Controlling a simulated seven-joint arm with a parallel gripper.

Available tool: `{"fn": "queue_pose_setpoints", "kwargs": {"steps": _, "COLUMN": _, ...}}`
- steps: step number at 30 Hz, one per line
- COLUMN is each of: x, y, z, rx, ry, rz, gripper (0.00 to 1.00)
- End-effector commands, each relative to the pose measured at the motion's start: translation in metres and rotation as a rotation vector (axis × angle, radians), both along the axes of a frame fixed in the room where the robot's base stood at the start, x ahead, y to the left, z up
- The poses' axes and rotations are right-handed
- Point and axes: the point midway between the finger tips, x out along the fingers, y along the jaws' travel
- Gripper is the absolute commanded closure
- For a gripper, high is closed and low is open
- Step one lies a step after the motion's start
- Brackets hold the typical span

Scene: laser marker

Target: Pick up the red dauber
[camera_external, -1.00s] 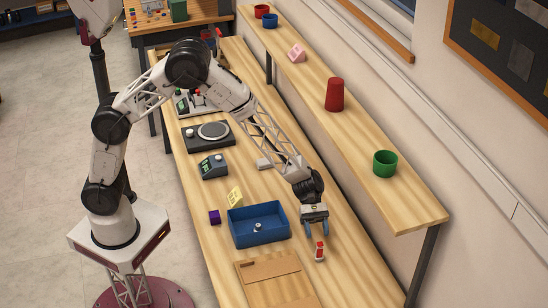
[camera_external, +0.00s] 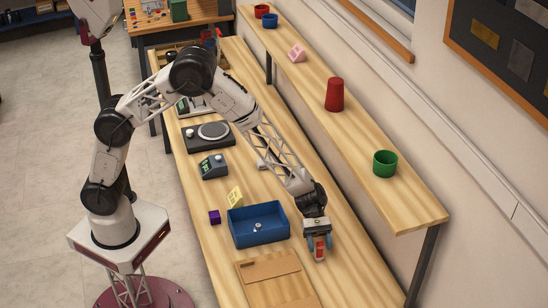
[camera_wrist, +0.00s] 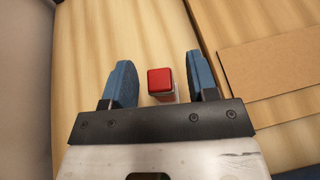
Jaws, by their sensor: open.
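The red dauber (camera_wrist: 160,81) has a square red top and a pale body and stands upright on the wooden bench. In the wrist view it sits between the two blue fingers of my gripper (camera_wrist: 160,80), with a gap on each side. In the external view my gripper (camera_external: 319,249) points down over the dauber (camera_external: 320,252), whose red part shows between the fingers. My gripper is open and empty.
A blue tray (camera_external: 237,238) with a small item inside stands left of my gripper. A brown board (camera_external: 270,268) lies in front of the tray.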

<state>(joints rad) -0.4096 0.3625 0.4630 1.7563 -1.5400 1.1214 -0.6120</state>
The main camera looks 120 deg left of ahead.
Motion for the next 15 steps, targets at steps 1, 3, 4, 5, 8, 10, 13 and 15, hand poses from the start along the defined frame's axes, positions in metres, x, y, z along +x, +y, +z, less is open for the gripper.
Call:
{"fn": "queue_pose_setpoints", "kwargs": {"steps": 1, "x": -0.0001, "y": 0.0001, "z": 0.0, "rx": 0.0, "ry": 0.0, "rz": 0.0, "gripper": 0.47}}
{"fn": "queue_pose_setpoints", "kwargs": {"steps": 3, "x": -0.0001, "y": 0.0001, "z": 0.0, "rx": 0.0, "ry": 0.0, "rz": 0.0, "gripper": 0.47}}
{"fn": "queue_pose_setpoints", "kwargs": {"steps": 4, "x": -0.0001, "y": 0.0001, "z": 0.0, "rx": 0.0, "ry": 0.0, "rz": 0.0, "gripper": 0.47}}
{"fn": "queue_pose_setpoints", "kwargs": {"steps": 5, "x": -0.0001, "y": 0.0001, "z": 0.0, "rx": 0.0, "ry": 0.0, "rz": 0.0, "gripper": 0.47}}
{"fn": "queue_pose_setpoints", "kwargs": {"steps": 8, "x": -0.0001, "y": 0.0001, "z": 0.0, "rx": 0.0, "ry": 0.0, "rz": 0.0, "gripper": 0.53}}
{"fn": "queue_pose_setpoints", "kwargs": {"steps": 10, "x": -0.0001, "y": 0.0001, "z": 0.0001, "rx": 0.0, "ry": 0.0, "rz": 0.0, "gripper": 0.64}}
{"fn": "queue_pose_setpoints", "kwargs": {"steps": 13, "x": -0.0001, "y": 0.0002, "z": 0.0, "rx": 0.0, "ry": 0.0, "rz": 0.0, "gripper": 0.79}}
{"fn": "queue_pose_setpoints", "kwargs": {"steps": 15, "x": -0.0001, "y": 0.0002, "z": 0.0, "rx": 0.0, "ry": 0.0, "rz": 0.0, "gripper": 0.9}}
